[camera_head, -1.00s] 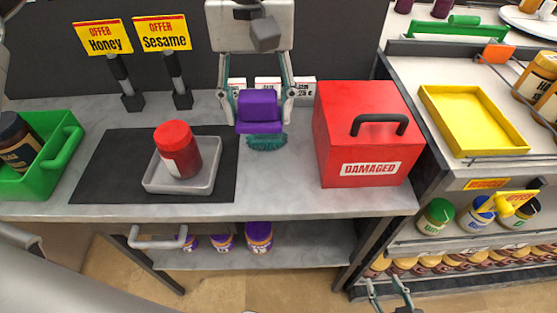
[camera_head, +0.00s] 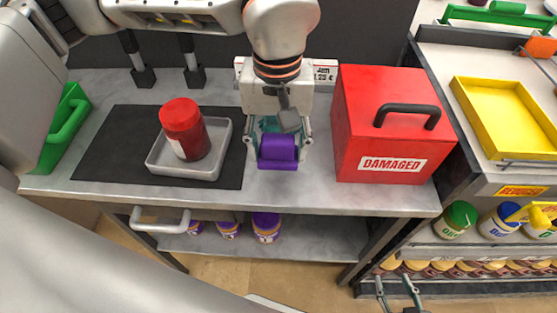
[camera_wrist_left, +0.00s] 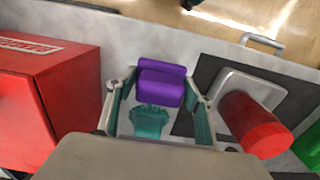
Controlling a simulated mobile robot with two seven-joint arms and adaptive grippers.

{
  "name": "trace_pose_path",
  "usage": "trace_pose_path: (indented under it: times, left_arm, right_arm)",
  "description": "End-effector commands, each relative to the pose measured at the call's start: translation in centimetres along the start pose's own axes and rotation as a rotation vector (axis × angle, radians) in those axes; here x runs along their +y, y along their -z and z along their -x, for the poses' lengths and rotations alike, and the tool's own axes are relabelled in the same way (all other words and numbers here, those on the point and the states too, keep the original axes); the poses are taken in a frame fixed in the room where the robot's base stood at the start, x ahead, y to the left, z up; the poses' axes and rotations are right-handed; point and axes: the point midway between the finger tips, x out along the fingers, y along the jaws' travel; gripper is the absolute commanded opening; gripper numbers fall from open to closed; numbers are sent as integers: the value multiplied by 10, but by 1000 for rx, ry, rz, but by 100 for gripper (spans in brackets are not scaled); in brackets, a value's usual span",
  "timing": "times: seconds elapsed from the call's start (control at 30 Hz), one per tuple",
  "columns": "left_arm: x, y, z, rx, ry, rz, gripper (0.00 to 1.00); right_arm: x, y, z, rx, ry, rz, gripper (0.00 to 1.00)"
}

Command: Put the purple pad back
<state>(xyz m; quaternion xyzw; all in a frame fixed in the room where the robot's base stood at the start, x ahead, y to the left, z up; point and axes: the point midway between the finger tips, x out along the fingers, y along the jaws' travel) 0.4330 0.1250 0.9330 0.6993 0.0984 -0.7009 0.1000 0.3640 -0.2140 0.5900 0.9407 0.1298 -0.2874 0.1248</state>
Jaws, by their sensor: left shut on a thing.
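The purple pad (camera_head: 278,152) has a purple grip and a teal bristly part. My left gripper (camera_head: 279,142) is shut on it from behind, one finger at each side. The pad also shows between the fingers in the left wrist view (camera_wrist_left: 160,82), with the teal part nearer the palm. It is over the grey counter (camera_head: 288,190), between the black mat and the red box. I cannot tell whether it touches the counter. My right gripper (camera_head: 398,287) is at the bottom right, low in front of the shelves, its fingers apart and empty.
The red box (camera_head: 385,125) marked DAMAGED stands close to the right. A grey tray (camera_head: 222,160) with a red-lidded jar (camera_head: 184,128) sits on the black mat (camera_head: 105,150) to the left. A green crate (camera_head: 66,130) is at far left.

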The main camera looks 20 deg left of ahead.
Motion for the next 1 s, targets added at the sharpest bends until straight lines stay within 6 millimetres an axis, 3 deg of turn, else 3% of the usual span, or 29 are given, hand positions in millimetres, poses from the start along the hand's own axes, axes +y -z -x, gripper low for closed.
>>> trace_pose_path:
  times: [0.17,0.4,0.8,0.83,0.9,1.0]
  left_arm:
    - [0,-1,-11,-2,1,-1,34]
    - [-1,-1,-44,-4,2,0,34]
    - [0,0,-49,0,1,0,34]
    - [0,0,-49,0,0,0,54]
    - [0,0,-48,1,0,0,68]
    - [0,0,-48,0,0,0,68]
  right_arm:
    - [-1,-3,0,-4,1,1,40]
    - [-4,-12,0,-19,6,3,40]
    - [-5,-12,0,-18,6,3,40]
    - [-5,-12,0,-18,6,3,40]
    - [-5,-11,0,-17,6,3,40]
    - [-4,-11,0,-16,6,3,40]
